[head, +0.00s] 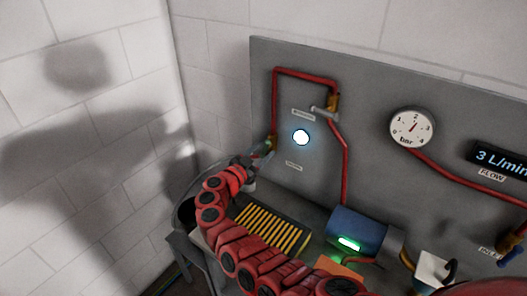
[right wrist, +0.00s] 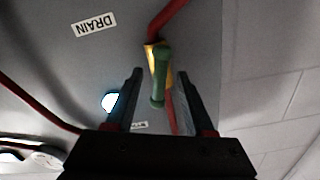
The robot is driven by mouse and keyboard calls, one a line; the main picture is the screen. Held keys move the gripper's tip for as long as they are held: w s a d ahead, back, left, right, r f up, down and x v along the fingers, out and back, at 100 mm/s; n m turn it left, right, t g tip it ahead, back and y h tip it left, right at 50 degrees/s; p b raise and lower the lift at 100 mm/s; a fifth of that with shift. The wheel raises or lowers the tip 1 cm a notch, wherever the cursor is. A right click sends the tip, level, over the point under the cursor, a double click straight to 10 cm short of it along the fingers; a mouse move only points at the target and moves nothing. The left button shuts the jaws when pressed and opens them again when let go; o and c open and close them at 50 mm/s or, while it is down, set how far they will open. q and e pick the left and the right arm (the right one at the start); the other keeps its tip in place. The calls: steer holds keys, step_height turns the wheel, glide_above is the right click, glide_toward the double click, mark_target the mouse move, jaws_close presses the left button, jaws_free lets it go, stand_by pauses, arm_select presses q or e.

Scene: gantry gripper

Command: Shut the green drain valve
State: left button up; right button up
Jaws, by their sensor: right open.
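The green drain valve handle (right wrist: 160,78) is on a brass valve body (right wrist: 149,52) in a red pipe on the grey panel, and the handle lies roughly along the pipe. A white DRAIN label (right wrist: 95,24) is beside it, upside down in the right wrist view. My right gripper (right wrist: 160,69) is open, with one finger on each side of the handle; gaps show on both sides. In the head view my right gripper (head: 254,158) is at the panel's left side, partly hiding the green handle (head: 268,145). My left gripper is not in view.
A second brass valve (head: 333,103) with a pale lever is up and right on the red pipe. A lit white round light (head: 301,137), a pressure gauge (head: 412,127) and a flow display (head: 502,159) are on the panel.

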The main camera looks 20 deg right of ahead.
steer(key=b+v, duration=0.3)
steer(key=v, duration=1.4)
steer(key=shift+b, duration=0.3)
steer(key=shift+c, duration=0.2)
steer(key=w+d+n+t+y+p, duration=0.1)
steer(key=w+d+p, duration=0.2)
steer(key=d+p, duration=0.1)
steer(key=w+d+t+p, duration=0.1)
steer(key=w+d+p, duration=0.2)
steer(key=d+p, duration=0.1)
steer(key=w+d+n+y+p, duration=0.1)
steer(key=w+d+p, duration=0.2)
steer(key=d+p, duration=0.1)
steer(key=shift+w+d+r+n+t+y, duration=0.1)
steer(key=shift+w+d+n+t+y, duration=0.1)
steer(key=shift+d+n+t+y, duration=0.15)
steer(key=shift+w+d, duration=0.25)
steer(key=shift+d, duration=0.2)
